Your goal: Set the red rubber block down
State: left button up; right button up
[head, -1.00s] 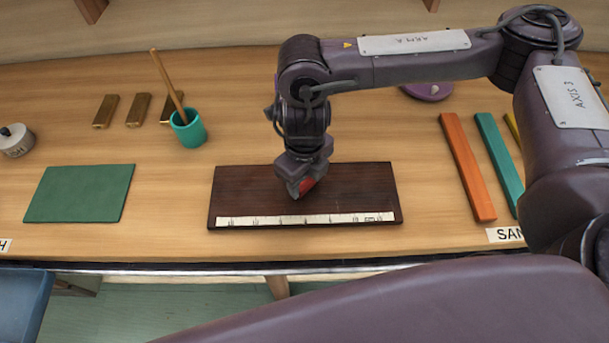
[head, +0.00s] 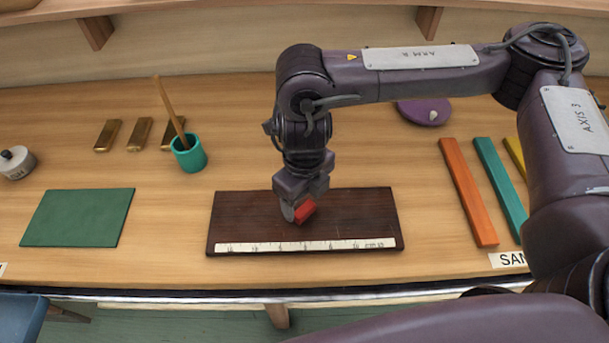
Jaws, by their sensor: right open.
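The red rubber block (head: 306,211) is at the dark brown board (head: 235,226), near the board's middle and just behind its white scale strip. My right gripper (head: 298,212) is over the board, pointing down, with its jaws open around the block. The jaws hide part of the block. I cannot tell whether its underside rests flat on the board. My left gripper is not in view.
A green mat (head: 78,218) and a teal cup (head: 189,154) with a stick are on the left, with brass bars (head: 140,134) behind. Orange (head: 468,192) and teal (head: 501,186) bars lie on the right. A purple disc (head: 424,113) is at the back.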

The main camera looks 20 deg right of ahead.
aim_at(304, 209)
notch_tip(304, 209, up, 9)
dwell(0.3)
jog(key=shift+s, duration=0.1)
dwell(0.4)
